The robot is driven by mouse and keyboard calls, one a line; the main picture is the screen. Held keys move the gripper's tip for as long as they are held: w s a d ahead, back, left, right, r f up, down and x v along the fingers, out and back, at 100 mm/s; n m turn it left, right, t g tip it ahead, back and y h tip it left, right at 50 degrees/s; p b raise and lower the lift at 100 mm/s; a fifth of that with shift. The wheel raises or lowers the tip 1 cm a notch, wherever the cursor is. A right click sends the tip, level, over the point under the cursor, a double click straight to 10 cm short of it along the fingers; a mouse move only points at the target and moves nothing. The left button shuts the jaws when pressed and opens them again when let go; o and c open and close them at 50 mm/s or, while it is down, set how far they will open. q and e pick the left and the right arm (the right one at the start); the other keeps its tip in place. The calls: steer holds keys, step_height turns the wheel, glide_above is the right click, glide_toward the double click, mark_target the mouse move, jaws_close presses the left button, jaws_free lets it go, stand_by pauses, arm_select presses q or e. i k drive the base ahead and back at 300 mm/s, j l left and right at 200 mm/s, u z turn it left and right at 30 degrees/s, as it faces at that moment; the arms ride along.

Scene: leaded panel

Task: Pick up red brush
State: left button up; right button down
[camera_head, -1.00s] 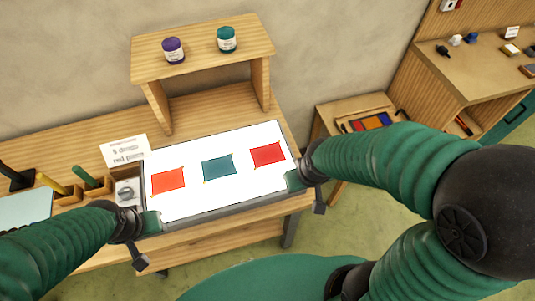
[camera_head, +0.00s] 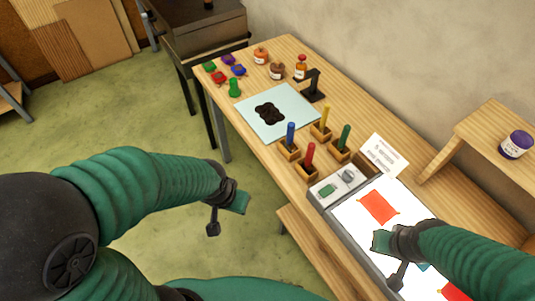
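The red brush (camera_head: 309,156) stands upright in a small wooden holder at the near edge of the bench, left of the light panel's control box. A blue brush (camera_head: 291,135), a yellow brush (camera_head: 325,118) and a green brush (camera_head: 344,138) stand in similar holders around it. My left gripper (camera_head: 228,213) is left of the bench over the floor, apart from the red brush. My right gripper (camera_head: 388,256) is over the lit panel, right of and nearer than the brushes. Neither gripper shows anything held, and their finger openings are unclear.
The lit panel (camera_head: 352,222) has red pieces on it. A shelf with a purple jar (camera_head: 516,145) is at right.

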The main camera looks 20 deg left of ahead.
mark_target(306, 166)
steer(key=u, duration=0.1)
steer(key=z, duration=1.35)
steer(key=u, duration=1.4)
steer(key=i+j+z, duration=0.1)
steer(key=z, duration=0.4)
steer(key=j+z, duration=0.2)
steer(key=z, duration=0.3)
steer(key=j+z, duration=0.2)
steer(key=z, duration=0.3)
steer(key=j+z, duration=0.2)
steer(key=z, duration=0.25)
steer(key=j+z, duration=0.15)
steer(key=j, duration=0.25)
steer(key=k+j+z, duration=0.1)
steer(key=j, duration=0.3)
steer(key=k+j+z, duration=0.15)
steer(key=j, duration=0.25)
steer(key=k+j+z, duration=0.15)
steer(key=j, duration=0.2)
steer(key=k+j+z, duration=0.1)
steer(key=j, duration=0.3)
steer(key=i+j, duration=0.15)
